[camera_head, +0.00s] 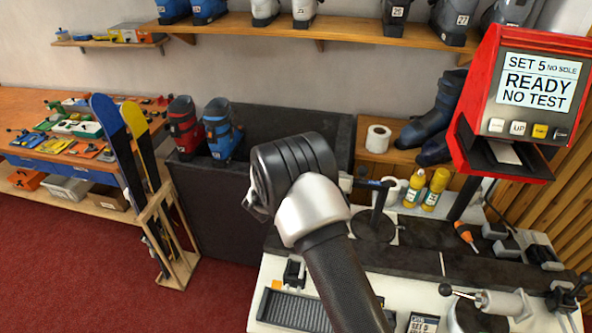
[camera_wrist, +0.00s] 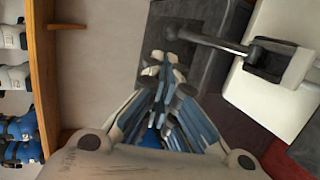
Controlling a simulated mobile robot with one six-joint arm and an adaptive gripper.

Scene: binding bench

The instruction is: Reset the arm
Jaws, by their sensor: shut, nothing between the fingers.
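My gripper (camera_wrist: 166,66) shows in the wrist view with its grey-blue fingers drawn together at the tips and nothing between them. In the head view my arm rises from the front of the bench, and its black and silver wrist end hides most of the gripper. The arm's end stands in front of the dark grey bin (camera_head: 213,215), apart from the boots there. The wrist view shows a dark rod with a ball end (camera_wrist: 215,42) beyond the fingertips; I cannot tell how near it is.
A red testing machine (camera_head: 481,78) reading "READY NO TEST" stands at the right. Yellow bottles (camera_head: 436,188) and a lever clamp (camera_head: 497,302) are on the white-and-black bench. Skis (camera_head: 120,150) lean in a wooden rack (camera_head: 182,265). Red carpet (camera_head: 70,265) is clear at the left.

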